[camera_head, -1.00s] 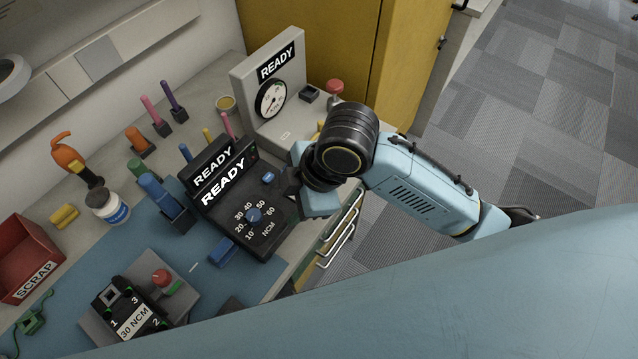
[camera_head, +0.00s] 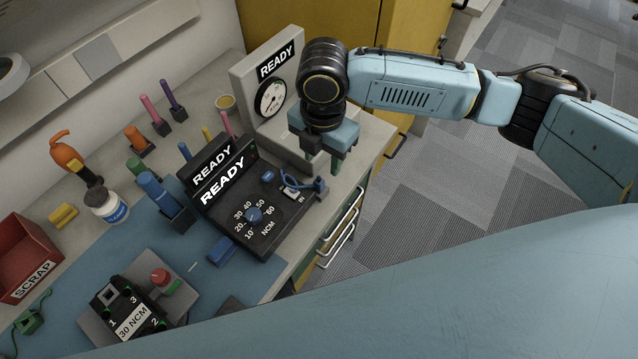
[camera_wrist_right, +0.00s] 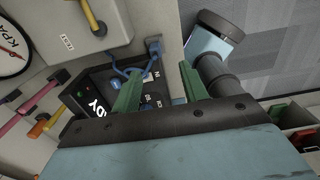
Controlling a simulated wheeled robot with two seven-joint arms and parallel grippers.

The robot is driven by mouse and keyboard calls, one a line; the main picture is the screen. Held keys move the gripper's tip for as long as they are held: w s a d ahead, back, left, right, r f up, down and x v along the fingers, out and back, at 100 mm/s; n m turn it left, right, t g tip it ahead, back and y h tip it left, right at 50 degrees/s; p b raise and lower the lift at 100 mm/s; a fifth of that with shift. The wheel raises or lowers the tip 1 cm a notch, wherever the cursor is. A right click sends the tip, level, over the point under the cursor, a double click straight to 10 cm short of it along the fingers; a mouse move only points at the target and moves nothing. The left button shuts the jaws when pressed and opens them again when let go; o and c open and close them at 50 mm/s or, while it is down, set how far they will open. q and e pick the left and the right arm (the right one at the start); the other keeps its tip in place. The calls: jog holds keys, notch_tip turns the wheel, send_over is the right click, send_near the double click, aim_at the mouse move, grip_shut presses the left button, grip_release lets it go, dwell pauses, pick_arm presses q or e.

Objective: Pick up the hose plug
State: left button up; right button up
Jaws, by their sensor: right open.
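A blue hose (camera_head: 298,187) loops over the right end of the black READY tester (camera_head: 272,222), near its IN marking. A small blue end piece (camera_head: 320,185), which looks like the hose plug, sits at the tester's right edge. In the right wrist view the blue hose (camera_wrist_right: 121,72) curls beside the left finger, and the blue end piece (camera_wrist_right: 155,46) lies beyond the gap between the fingers. My right gripper (camera_head: 323,162) is open, its green fingers pointing down just behind the plug, apart from it. The fingers also show in the right wrist view (camera_wrist_right: 160,78). My left gripper is out of view.
A grey gauge unit (camera_head: 262,75) marked READY stands behind the gripper. The bench's right edge and drawer handles (camera_head: 340,243) are close by. A blue holder (camera_head: 165,200), a 30 NCM fixture (camera_head: 130,312) and a red SCRAP bin (camera_head: 24,258) stand further left.

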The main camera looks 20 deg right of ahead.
aim_at(319, 180)
jog(key=f, duration=0.6)
jog(key=f+b, duration=0.1)
jog(key=f, duration=0.2)
jog(key=shift+w+a+f, duration=0.2)
jog(key=shift+w+a, duration=0.05)
jog(key=shift+w, duration=0.05)
grip_shut()
